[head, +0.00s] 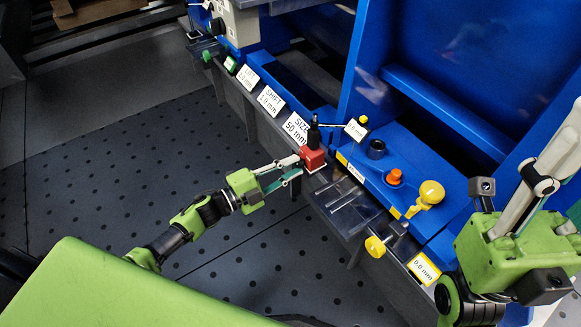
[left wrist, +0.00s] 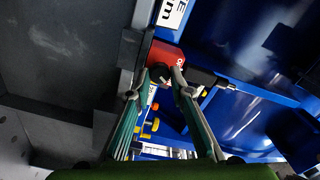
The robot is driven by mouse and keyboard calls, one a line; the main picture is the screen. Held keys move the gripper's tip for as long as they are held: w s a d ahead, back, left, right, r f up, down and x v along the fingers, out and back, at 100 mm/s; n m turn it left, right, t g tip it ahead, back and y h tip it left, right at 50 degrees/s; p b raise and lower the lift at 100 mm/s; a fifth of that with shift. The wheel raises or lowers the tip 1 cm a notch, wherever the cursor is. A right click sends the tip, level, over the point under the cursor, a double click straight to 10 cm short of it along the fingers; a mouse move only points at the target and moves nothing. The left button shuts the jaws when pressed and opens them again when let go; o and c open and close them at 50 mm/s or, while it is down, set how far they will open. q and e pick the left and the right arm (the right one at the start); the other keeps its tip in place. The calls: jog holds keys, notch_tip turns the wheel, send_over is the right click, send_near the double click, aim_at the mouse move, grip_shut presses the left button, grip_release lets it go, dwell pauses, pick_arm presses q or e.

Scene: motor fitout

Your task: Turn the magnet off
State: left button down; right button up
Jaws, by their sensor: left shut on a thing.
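The magnet is a red block (head: 313,158) at the front edge of the blue machine, with a dark post standing on it. It also shows in the left wrist view (left wrist: 164,56). A black round knob (left wrist: 160,73) sits on its near face. My left gripper (head: 296,166) reaches it from the left. In the left wrist view its fingertips (left wrist: 158,82) are shut on the knob, one on each side; they hide part of it. My right gripper (head: 545,180) is at the right, away from the magnet; its fingers point up and their opening is unclear.
Beside the magnet are a SIZE 50 mm label (head: 297,127) and a small 0.0 mm tag (head: 355,130). To the right stand an orange button (head: 394,177), a yellow knob (head: 431,192) and a lower yellow knob (head: 375,247). Dark dotted floor is clear at left.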

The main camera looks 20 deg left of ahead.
pick_arm(q)
jog(key=shift+m, duration=0.4)
jog(key=c, duration=1.8)
grip_release()
jog(key=v, duration=1.2)
